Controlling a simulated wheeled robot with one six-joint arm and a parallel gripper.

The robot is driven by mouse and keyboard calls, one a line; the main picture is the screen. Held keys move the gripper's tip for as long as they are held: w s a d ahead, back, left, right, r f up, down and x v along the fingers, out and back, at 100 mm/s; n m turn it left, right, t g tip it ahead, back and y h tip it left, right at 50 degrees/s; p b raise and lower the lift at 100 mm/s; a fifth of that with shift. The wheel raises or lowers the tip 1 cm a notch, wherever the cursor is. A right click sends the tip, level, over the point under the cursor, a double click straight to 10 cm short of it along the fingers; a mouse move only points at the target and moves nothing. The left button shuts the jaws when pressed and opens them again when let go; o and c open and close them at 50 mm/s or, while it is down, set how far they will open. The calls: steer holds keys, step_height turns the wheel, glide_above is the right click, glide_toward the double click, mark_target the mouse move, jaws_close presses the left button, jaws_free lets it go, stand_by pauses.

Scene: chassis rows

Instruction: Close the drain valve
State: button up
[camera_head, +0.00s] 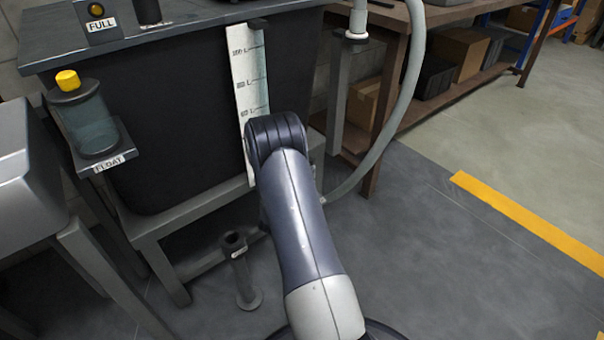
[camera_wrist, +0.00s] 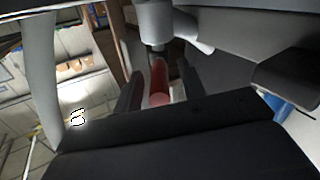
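The red valve handle (camera_wrist: 159,82) shows in the wrist view as a short red bar with a rounded end, below a grey pipe fitting (camera_wrist: 155,22). My gripper (camera_wrist: 160,92) has its dark fingers on either side of the handle, with narrow gaps, so it looks open around it. Whether a finger touches the handle is unclear. In the head view my arm hides the gripper and the valve, low at the right front of the black tank (camera_head: 170,120). A white level scale (camera_head: 248,75) runs down the tank front.
A grey hose (camera_head: 408,90) curves down right of the tank. A float cylinder (camera_head: 85,120) with a yellow cap sits at left, and a FULL indicator (camera_head: 97,15) on top. A short floor pipe (camera_head: 240,270) stands below. Floor at right is clear beside a yellow line (camera_head: 525,220).

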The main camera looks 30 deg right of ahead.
steer(key=shift+s+a, duration=0.1)
steer(key=shift+a, duration=0.05)
steer(key=p+v, duration=0.2)
steer(key=v, duration=0.8)
steer(key=shift+s+a+p, duration=0.2)
steer(key=shift+p, duration=0.1)
